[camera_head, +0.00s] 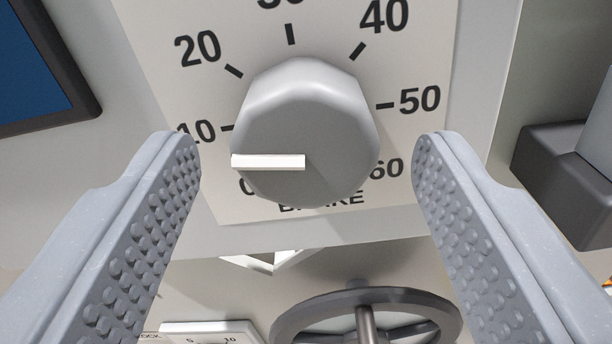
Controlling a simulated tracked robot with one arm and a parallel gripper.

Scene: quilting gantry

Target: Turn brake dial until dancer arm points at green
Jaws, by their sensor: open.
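The brake dial (315,115) is a grey faceted knob in the upper middle of the view. Its white pointer bar (268,161) points left, between the 0 and 10 marks. The dial sits on a white scale plate (230,30) numbered 0 to 60, with a partly hidden BRAKE label. My gripper (308,150) is open, with one studded finger on each side of the dial and a visible gap on both sides. The dancer arm and any green mark are not in view.
A dark handwheel (367,300) is below the dial. A small white scale plate (212,331) is at the bottom. A dark-framed blue screen (35,70) is at upper left. A dark grey block (565,180) stands at right.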

